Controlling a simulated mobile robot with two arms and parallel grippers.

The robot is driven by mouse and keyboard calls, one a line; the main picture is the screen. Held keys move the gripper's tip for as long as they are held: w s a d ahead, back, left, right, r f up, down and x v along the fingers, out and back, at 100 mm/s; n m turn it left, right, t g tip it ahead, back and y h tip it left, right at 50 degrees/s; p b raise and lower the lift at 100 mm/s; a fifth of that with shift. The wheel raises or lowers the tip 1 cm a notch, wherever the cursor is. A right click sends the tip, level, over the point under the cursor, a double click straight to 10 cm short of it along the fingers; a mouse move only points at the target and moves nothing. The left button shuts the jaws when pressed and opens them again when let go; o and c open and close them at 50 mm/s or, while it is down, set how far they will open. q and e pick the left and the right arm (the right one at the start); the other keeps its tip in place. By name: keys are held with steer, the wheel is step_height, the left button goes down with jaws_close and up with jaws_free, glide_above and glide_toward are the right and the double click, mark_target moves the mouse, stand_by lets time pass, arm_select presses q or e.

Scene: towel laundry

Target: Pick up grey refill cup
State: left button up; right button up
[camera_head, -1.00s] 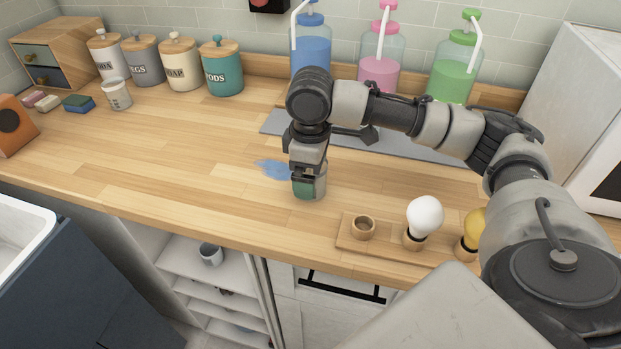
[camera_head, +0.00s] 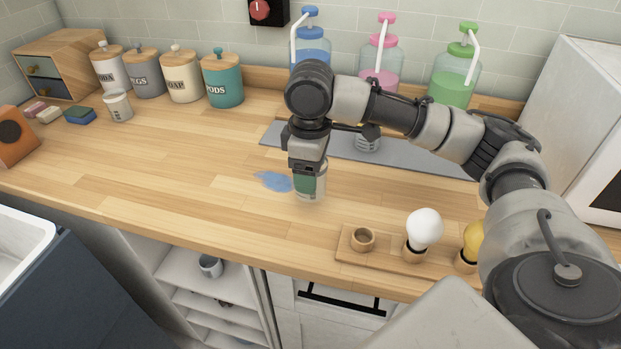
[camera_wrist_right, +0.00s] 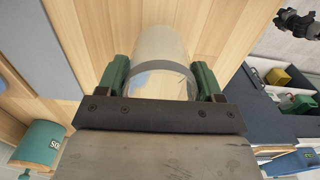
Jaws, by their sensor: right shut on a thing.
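The grey refill cup (camera_head: 319,184) shows in the head view beside a blue spill (camera_head: 273,181) on the wooden counter. My right gripper (camera_head: 309,184) is shut on it and hides part of it. In the right wrist view the cup (camera_wrist_right: 158,48) is pale with a grey band, and the green finger pads of my right gripper (camera_wrist_right: 160,82) press on both its sides. The cup seems at or just above the counter; its base is blurred. A dark jointed part (camera_wrist_right: 297,22), perhaps my left gripper, shows at the wrist view's top right; its jaws are unclear.
Behind my arm are a grey mat (camera_head: 285,136) with a marked cup (camera_head: 367,141), and bottles with blue, pink and green liquid. A wooden bulb holder (camera_head: 385,257) stands at front right. Canisters and another small cup (camera_head: 118,106) stand left. The counter's left middle is clear.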

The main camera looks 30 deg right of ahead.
steer(key=s+d+r, duration=0.1)
steer(key=s+r, duration=0.7)
steer(key=s, duration=0.3)
steer(key=shift+s+d+p, duration=0.3)
steer(key=shift+s+p, duration=0.05)
